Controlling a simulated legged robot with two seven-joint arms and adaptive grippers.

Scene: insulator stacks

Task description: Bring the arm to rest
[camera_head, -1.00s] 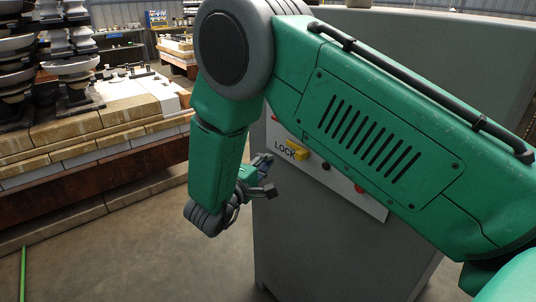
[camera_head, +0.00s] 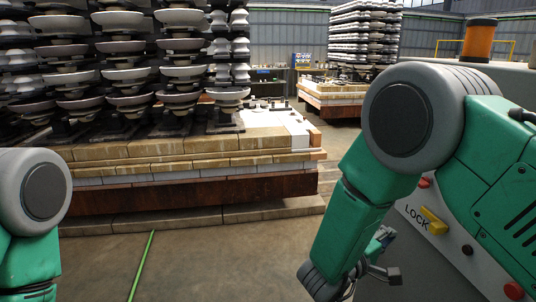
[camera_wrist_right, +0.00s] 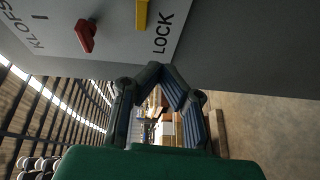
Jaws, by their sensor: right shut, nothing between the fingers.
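My right arm comes in from the right in the head view, its green forearm pointing down. My right gripper (camera_head: 382,262) hangs beside the grey cabinet (camera_head: 385,290), partly hidden by my forearm. In the right wrist view its two dark fingers meet at the tips (camera_wrist_right: 164,72), shut with nothing between them, close by the cabinet face. Of my left arm only a grey joint and green link show at the left edge of the head view; its gripper is out of view.
The cabinet's white panel carries a yellow LOCK switch (camera_head: 434,221); a red handle (camera_wrist_right: 86,36) shows in the right wrist view. An orange beacon (camera_head: 479,41) tops the cabinet. Insulator stacks (camera_head: 180,72) stand on a brick-layered platform (camera_head: 200,150). Open floor with a green line (camera_head: 141,268) lies in front.

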